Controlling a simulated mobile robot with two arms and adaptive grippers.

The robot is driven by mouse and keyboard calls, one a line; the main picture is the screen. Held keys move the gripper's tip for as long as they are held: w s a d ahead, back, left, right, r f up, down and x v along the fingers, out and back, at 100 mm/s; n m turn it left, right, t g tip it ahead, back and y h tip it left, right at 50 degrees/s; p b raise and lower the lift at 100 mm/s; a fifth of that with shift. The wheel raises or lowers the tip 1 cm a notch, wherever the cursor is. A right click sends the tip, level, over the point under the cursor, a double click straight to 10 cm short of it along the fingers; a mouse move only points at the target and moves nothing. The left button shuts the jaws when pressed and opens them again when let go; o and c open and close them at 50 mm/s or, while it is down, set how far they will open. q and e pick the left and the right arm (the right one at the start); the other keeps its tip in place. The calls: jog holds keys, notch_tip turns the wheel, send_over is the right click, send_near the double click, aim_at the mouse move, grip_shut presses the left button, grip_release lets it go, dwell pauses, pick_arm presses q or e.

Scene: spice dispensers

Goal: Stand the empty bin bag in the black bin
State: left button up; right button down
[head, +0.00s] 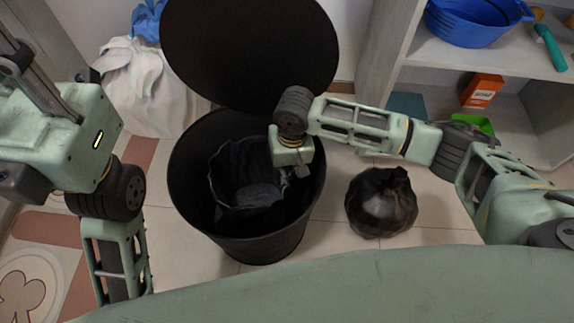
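The black bin (258,245) stands on the floor in the middle, with its round black lid (250,45) raised at the back. The empty bin bag (230,175), dark and open at the top, is inside the bin, upright with a crumpled rim below the bin's rim. My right gripper (298,170) points down inside the right part of the bin's mouth, beside the bag's right edge. Its fingers are mostly hidden, so I cannot tell whether it is open or touches the bag. My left arm is at the left; its fingers are not visible.
A tied, full black bag (382,202) sits on the floor right of the bin. A white sack (145,90) with blue cloth stands behind left. A shelf (515,75) at the right holds a blue basin (470,25) and an orange box (482,90).

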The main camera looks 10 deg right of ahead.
jog(key=shift+f, duration=0.15)
jog(key=c, duration=1.9)
grip_release()
jog(key=shift+o, duration=0.2)
notch_tip(320, 180, up, 12)
jog(key=shift+d, duration=0.4)
